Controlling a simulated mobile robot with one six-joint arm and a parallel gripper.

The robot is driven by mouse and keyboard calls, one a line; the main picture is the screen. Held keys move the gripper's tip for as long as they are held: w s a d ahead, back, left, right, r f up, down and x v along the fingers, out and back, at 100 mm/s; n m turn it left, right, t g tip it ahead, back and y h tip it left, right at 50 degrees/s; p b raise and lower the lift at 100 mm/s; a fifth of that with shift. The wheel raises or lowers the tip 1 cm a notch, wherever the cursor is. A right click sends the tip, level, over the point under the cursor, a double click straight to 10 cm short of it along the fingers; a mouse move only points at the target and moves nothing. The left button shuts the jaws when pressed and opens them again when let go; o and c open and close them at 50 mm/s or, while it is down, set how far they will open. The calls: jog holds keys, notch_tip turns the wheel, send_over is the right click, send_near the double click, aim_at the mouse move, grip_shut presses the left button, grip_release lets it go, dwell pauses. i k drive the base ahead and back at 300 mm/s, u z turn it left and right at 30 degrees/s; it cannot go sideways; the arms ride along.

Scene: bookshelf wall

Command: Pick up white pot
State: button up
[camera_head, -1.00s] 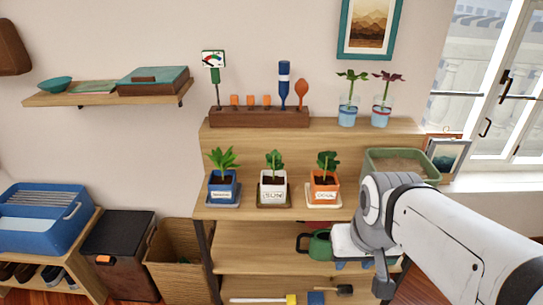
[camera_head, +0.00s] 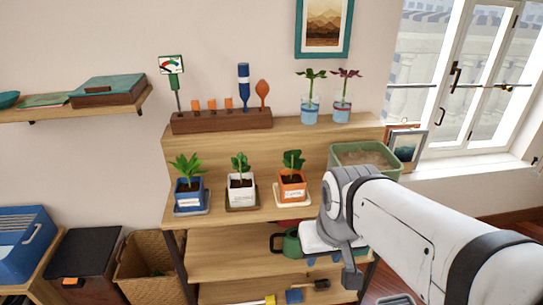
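The white pot (camera_head: 241,194) stands upright on the wooden shelf, on a brown saucer (camera_head: 241,208). It holds dark soil and a small green plant and has a label on its front. A blue pot (camera_head: 188,193) stands to its left and an orange pot (camera_head: 291,187) to its right, each on its own saucer. My arm reaches in from the lower right, with its joint to the right of the orange pot. My gripper's fingertips cannot be made out, and nothing of mine touches the white pot.
A green tub of soil (camera_head: 365,160) stands at the shelf's right end, behind my arm. A wooden tool rack (camera_head: 222,122) and two glass plant cups (camera_head: 310,112) stand on the upper ledge. A green watering can (camera_head: 288,243) is on the shelf below.

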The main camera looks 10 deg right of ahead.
aim_at(241, 186)
jog(key=i, duration=0.8)
jog(key=u, duration=1.15)
